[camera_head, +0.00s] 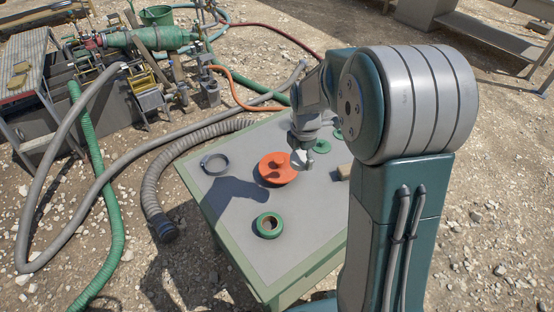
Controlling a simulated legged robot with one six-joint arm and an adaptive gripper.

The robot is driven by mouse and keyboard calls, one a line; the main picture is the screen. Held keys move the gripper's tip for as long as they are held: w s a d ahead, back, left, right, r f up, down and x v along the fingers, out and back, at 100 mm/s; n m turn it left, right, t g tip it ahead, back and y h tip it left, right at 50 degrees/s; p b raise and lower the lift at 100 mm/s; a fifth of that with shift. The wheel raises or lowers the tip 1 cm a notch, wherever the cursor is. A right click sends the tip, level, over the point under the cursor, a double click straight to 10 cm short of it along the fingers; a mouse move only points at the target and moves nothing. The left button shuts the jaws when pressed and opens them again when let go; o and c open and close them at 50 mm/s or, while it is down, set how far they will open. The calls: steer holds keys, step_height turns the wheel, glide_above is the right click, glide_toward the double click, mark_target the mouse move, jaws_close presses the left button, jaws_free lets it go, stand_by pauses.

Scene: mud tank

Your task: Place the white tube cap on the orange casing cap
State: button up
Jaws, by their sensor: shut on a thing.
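The orange casing cap (272,170) lies on the grey-topped table (240,240), a round disc with a raised knob. My gripper (301,162) is over the right edge of the orange cap, pointing down. A small whitish piece shows at its fingertips, likely the white tube cap (299,160), and the gripper is shut on it. The fingers are small and partly merge with the piece. I cannot tell whether the white piece touches the orange cap.
A green ring (268,225) lies at the table's front, and a dark grey ring clamp (215,164) at the left. Green discs (320,146) and a brown block (344,172) lie at the right. A ribbed hose (153,190) runs along the table's left side.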

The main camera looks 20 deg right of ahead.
steer(key=shift+s+d+r+n, duration=0.1)
steer(key=shift+d+r+n, duration=0.45)
steer(key=shift+n, duration=0.35)
steer(key=shift+f, duration=0.1)
glide_toward(279, 158)
steer(key=s, duration=0.4)
steer(key=w+f, duration=0.1)
steer(key=f, duration=0.1)
steer(key=w+f, duration=0.1)
steer(key=shift+w+d, duration=0.25)
steer(key=shift+w, duration=0.05)
steer(key=shift+w+a+f, duration=0.15)
steer(key=shift+w+f, duration=0.25)
steer(key=shift+f, duration=0.1)
steer(key=shift+w+a+f, duration=0.1)
steer(key=shift+w+f, duration=0.1)
steer(key=shift+f, duration=1.55)
steer(key=shift+f, duration=0.6)
steer(key=o, duration=0.6)
